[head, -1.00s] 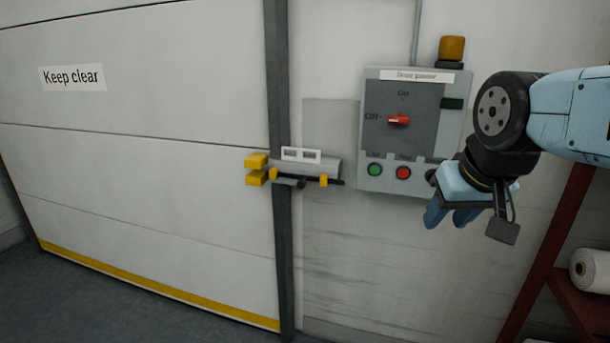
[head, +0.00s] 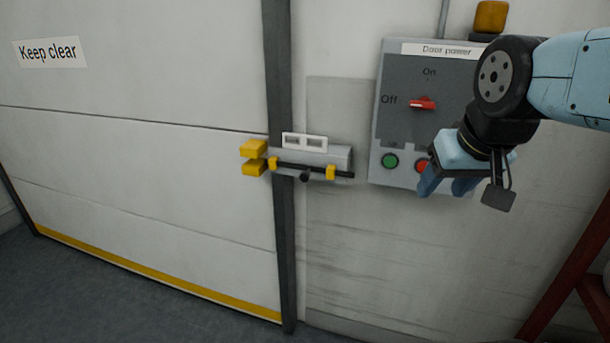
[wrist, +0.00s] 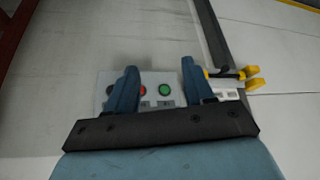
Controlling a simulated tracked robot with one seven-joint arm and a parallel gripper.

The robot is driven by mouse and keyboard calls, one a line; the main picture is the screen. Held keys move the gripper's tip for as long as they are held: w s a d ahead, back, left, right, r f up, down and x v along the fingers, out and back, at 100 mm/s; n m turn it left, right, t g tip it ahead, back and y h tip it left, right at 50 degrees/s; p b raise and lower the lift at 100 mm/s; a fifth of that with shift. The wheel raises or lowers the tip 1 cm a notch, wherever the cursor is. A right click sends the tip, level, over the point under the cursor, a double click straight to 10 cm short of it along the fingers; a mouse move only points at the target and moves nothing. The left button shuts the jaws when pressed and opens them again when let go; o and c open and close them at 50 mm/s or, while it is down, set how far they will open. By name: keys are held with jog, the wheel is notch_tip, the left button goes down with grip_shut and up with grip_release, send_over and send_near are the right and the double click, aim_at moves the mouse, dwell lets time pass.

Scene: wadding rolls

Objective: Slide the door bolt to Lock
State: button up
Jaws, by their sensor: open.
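The door bolt (head: 345,174) is a dark bar with a small knob (head: 305,178), held in yellow guides on a grey bracket at the door's edge. A white label plate (head: 305,142) sits above it, its words too small to read. A yellow two-pronged keeper (head: 253,158) is fixed on the door at left. I cannot tell whether the bar's left end is in the keeper. My gripper (head: 447,188) is open and empty, to the right of the bolt, in front of the control box. In the wrist view my fingers (wrist: 153,80) are apart, and the keeper (wrist: 252,77) shows at right.
The control box (head: 415,65), marked "Door power", has a red switch (head: 423,103) pointing to Off. Its green button (head: 390,161) and red button (head: 421,166) are close to my gripper. A dark red frame (head: 570,270) stands at lower right. The wall below the bolt is clear.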

jog(key=shift+o, duration=0.2)
jog(key=w+a+f+t+y, duration=0.1)
jog(key=w+a+t+y, duration=0.1)
jog(key=w+a, duration=0.9)
jog(key=w+y, duration=0.1)
jog(key=w, duration=0.2)
jog(key=shift+a+f+n+t+y, duration=0.15)
jog(key=shift+f+n+t+y, duration=0.15)
jog(key=shift+n+t, duration=0.1)
jog(key=w+a+f+m+t, duration=0.1)
jog(key=w+a+f+t, duration=0.1)
jog(key=w+a+f, duration=0.4)
jog(key=m+t+h, duration=0.2)
jog(key=t+h, duration=0.1)
jog(key=h, duration=0.1)
send_near(303, 178)
jog(key=w+a, duration=0.2)
jog(key=s+a+f+t+h, duration=0.2)
jog(key=s+f+t+h, duration=0.2)
jog(key=s+h, duration=0.15)
jog(key=shift+n, duration=0.4)
jog(key=x, duration=1.4)
jog(key=shift+w+d+f, duration=0.15)
jog(key=shift+f, duration=0.1)
grip_shut()
